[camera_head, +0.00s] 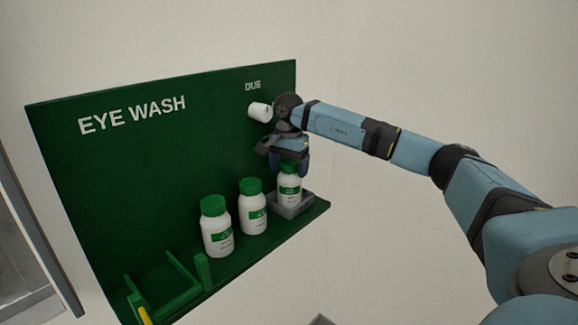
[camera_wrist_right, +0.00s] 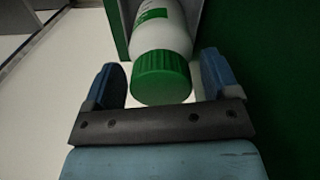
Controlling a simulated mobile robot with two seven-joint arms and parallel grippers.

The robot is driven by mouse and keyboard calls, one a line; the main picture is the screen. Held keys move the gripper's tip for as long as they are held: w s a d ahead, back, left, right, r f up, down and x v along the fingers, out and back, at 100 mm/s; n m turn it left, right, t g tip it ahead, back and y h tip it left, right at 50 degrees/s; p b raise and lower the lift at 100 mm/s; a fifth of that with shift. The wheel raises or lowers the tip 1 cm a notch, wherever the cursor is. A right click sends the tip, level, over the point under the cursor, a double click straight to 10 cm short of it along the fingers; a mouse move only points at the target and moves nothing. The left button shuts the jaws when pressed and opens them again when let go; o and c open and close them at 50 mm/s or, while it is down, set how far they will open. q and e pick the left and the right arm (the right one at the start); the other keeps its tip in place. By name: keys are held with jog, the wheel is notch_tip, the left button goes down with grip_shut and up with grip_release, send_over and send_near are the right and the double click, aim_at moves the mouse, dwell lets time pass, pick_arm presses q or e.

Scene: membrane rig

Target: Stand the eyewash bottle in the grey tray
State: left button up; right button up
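A white eyewash bottle (camera_head: 289,188) with a green cap stands upright in the small grey tray (camera_head: 296,210) at the right end of the green shelf. My right gripper (camera_head: 290,165) is just above it, pointing down at the cap. In the right wrist view the cap (camera_wrist_right: 161,77) lies between the two blue fingers (camera_wrist_right: 162,82), with a gap on each side, so the gripper is open and not holding it. Two similar white bottles stand on the shelf to the left, one nearer (camera_head: 253,208) and one farther (camera_head: 216,228). My left gripper is not in view.
The green board (camera_head: 130,155) reads EYE WASH and DUE. A white round piece (camera_head: 259,112) sticks out below DUE, close to my right wrist. An empty green bracket (camera_head: 165,285) with a yellow edge is at the shelf's left end.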

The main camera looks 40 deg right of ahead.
jog(key=shift+r, duration=0.25)
notch_tip(320, 180, up, 12)
jog(key=b, duration=0.1)
dwell(0.5)
